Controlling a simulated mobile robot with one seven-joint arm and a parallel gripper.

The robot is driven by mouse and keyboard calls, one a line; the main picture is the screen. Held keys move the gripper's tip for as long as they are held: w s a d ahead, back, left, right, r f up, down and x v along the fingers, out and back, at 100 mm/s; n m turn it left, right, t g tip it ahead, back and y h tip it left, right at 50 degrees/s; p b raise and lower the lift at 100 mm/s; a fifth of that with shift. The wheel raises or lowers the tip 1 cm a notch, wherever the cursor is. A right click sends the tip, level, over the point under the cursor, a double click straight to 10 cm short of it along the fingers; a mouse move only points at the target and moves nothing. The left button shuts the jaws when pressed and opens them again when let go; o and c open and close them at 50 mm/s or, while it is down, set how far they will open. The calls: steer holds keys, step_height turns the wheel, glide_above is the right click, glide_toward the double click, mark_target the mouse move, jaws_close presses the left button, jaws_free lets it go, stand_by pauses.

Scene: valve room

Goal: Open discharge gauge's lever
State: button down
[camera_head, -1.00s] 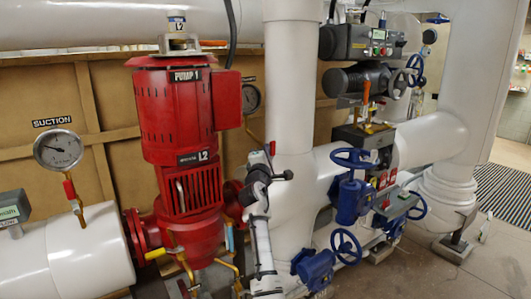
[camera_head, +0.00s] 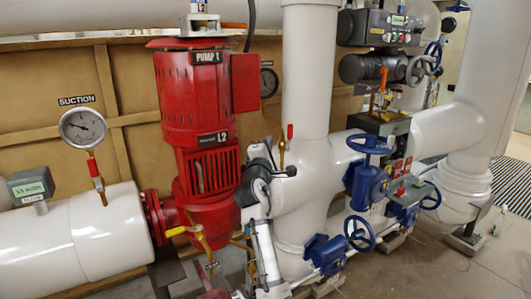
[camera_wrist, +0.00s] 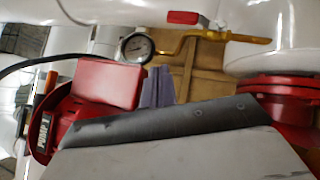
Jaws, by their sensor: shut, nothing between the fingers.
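The discharge gauge (camera_head: 269,82) is a round dial behind the red pump's right side. Its lever has a red grip (camera_head: 290,131) standing upright by a brass pipe, just above my arm's dark upper part. In the wrist view the gauge (camera_wrist: 137,46) is at upper middle. The red lever grip (camera_wrist: 182,17) is at the top, alongside the bent brass pipe. My gripper (camera_wrist: 158,70) shows there as two grey-purple fingers together, shut and empty, below the pipe and apart from the lever. The fingers cannot be made out in the head view.
The red pump (camera_head: 207,120) stands left of my arm. A white vertical pipe (camera_head: 306,75) is right of the gauge. Blue valves with handwheels (camera_head: 368,143) are further right. A suction gauge (camera_head: 83,126) is at the left. Open floor lies at the right.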

steer(key=shift+r+b+v, duration=0.15)
steer(key=shift+r+v, duration=0.05)
steer(key=shift+v, duration=0.55)
steer(key=shift+r+b+v, duration=0.15)
steer(key=shift+v, duration=0.6)
